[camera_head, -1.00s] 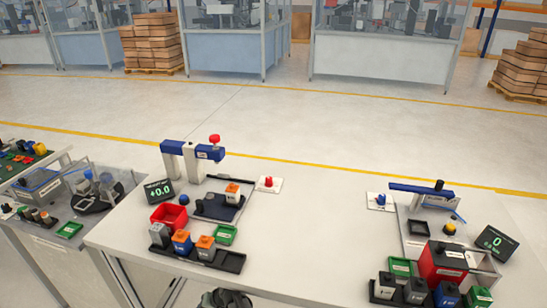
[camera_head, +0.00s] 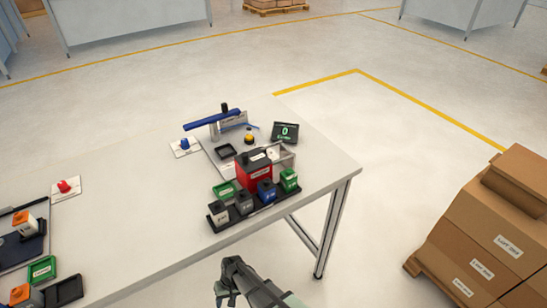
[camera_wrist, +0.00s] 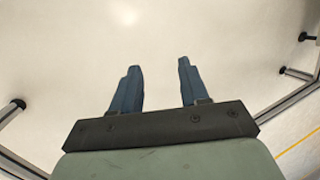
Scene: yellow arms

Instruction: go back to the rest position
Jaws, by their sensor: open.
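My gripper (camera_head: 230,283) shows at the bottom middle of the head view, in front of the white table's (camera_head: 150,235) near edge and apart from the things on it. In the wrist view my gripper (camera_wrist: 158,85) has its two blue-grey fingers spread with a clear gap. Nothing is between them. Behind the fingers is a plain pale surface with metal frame legs (camera_wrist: 298,75) at the sides.
On the table stand a red box (camera_head: 252,172), a black tray (camera_head: 262,203) with several small coloured blocks, a blue-armed press (camera_head: 215,120) and a display (camera_head: 285,132). Stacked cartons (camera_head: 490,240) stand at right. Floor between table and cartons is clear.

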